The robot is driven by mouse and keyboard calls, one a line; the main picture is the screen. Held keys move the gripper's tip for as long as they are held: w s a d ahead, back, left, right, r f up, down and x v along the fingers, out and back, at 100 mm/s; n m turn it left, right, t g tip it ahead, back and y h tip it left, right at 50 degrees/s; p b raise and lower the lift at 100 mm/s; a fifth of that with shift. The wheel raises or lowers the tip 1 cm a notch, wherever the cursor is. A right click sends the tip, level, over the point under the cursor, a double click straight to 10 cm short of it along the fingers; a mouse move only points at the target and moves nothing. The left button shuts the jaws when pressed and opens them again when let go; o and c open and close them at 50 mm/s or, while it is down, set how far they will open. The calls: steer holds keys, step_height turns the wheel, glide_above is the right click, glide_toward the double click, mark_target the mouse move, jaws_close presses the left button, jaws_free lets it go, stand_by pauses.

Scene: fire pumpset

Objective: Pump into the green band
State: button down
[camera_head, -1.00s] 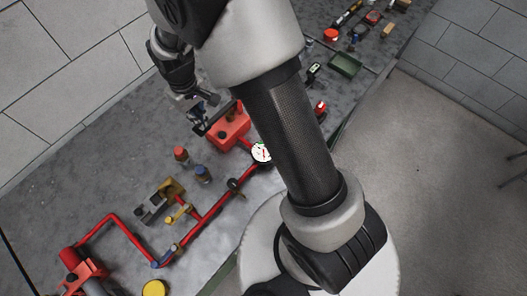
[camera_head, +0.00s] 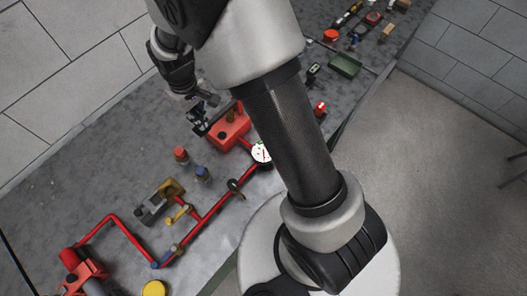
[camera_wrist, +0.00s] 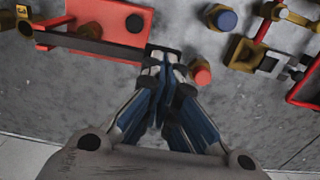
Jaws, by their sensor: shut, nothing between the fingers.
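The red pump box (camera_head: 229,133) stands on the grey bench, with a round brown cap on top. It also shows in the wrist view (camera_wrist: 112,17). A dark bar (camera_wrist: 90,45) runs along the box's side to a black end by my fingertips. My gripper (camera_wrist: 165,58) is shut and empty, its fingertips at or very near that black end; whether they touch it I cannot tell. My gripper also shows beside the box in the head view (camera_head: 199,119). The white-dialled gauge (camera_head: 261,152) sits on the red pipe, partly beside my arm; its needle and green band are too small to read.
A red-capped fitting (camera_head: 181,154) and a blue-capped one (camera_head: 202,173) stand near the box. Red piping (camera_head: 210,212) runs left past a yellow valve (camera_head: 180,213) to a red pump body (camera_head: 82,268). A green tray (camera_head: 345,65) lies farther back. My arm hides part of the bench.

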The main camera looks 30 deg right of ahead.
steer(key=shift+f, duration=0.2)
steer(key=shift+f+b, duration=0.75)
steer(key=shift+f, duration=0.15)
step_height(320, 180, down, 5)
steer(key=b, duration=0.3)
steer(key=shift+f+b, duration=0.1)
steer(key=shift+b, duration=0.2)
steer(key=shift+r+p, duration=2.05)
steer(key=shift+r, duration=0.85)
steer(key=shift+f, duration=0.15)
